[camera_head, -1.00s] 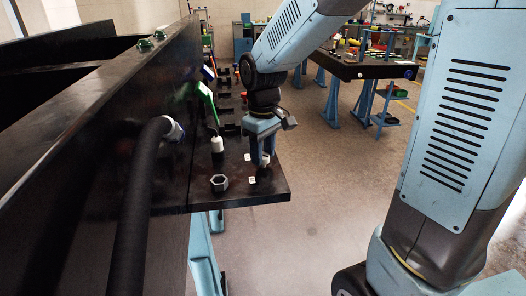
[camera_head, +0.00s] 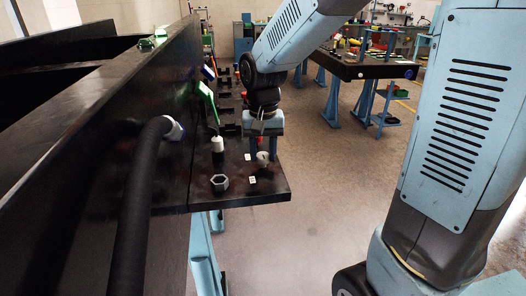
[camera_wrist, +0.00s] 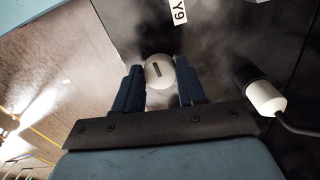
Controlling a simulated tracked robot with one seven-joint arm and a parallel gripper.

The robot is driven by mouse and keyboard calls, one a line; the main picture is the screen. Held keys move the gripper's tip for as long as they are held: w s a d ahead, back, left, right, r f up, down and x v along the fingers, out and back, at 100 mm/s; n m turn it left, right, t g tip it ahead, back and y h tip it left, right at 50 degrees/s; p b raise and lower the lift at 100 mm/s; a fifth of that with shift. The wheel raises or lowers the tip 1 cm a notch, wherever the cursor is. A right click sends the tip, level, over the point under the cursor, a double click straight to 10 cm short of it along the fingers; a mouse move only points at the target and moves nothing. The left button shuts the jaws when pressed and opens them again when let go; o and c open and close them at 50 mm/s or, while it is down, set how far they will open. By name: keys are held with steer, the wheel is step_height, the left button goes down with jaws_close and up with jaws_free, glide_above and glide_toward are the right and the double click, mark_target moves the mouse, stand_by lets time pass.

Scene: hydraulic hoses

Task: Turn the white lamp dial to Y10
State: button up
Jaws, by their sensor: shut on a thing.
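The white dial (camera_wrist: 163,80) is a round knob with a short dark mark on its face. It sits between the fingertips of my gripper (camera_wrist: 160,84) in the wrist view, and the two blue fingers are shut on its sides. In the head view the dial (camera_head: 263,158) stands near the right edge of the black shelf, under my gripper (camera_head: 263,151). A white label reading Y9 (camera_wrist: 178,12) lies beyond the dial in the wrist view. No Y10 label is readable. I cannot tell which label the dial's mark points at.
A white-topped plug with a cable (camera_head: 217,144) stands left of the dial; it also shows in the wrist view (camera_wrist: 265,97). A grey hex nut (camera_head: 220,183) and small white labels (camera_head: 252,180) lie on the black shelf (camera_head: 235,200). A tall black wall and thick hose (camera_head: 140,200) are left.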

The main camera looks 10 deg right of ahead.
mark_target(263, 155)
steer(key=shift+w+m, duration=0.1)
steer(key=shift+m, duration=0.3)
steer(key=o, duration=1.1)
steer(key=shift+r, duration=0.1)
step_height(263, 155, up, 14)
steer(key=shift+f, duration=0.25)
steer(key=s+d+t, duration=0.2)
steer(key=s+d, duration=0.2)
steer(key=s, duration=0.1)
steer(key=s+d+f+n+t, duration=0.1)
steer(key=s+d, duration=0.3)
steer(key=d, duration=0.1)
steer(key=s+d+n+t, duration=0.1)
steer(key=s+d+t, duration=0.1)
steer(key=s+d, duration=0.2)
steer(key=shift+s+d+f+t, duration=0.1)
steer(key=shift+s+d+t, duration=0.05)
steer(key=shift+s, duration=0.3)
steer(key=shift+s+d+f+t, duration=0.1)
steer(key=shift+s+d+t, duration=0.05)
steer(key=shift+s, duration=0.25)
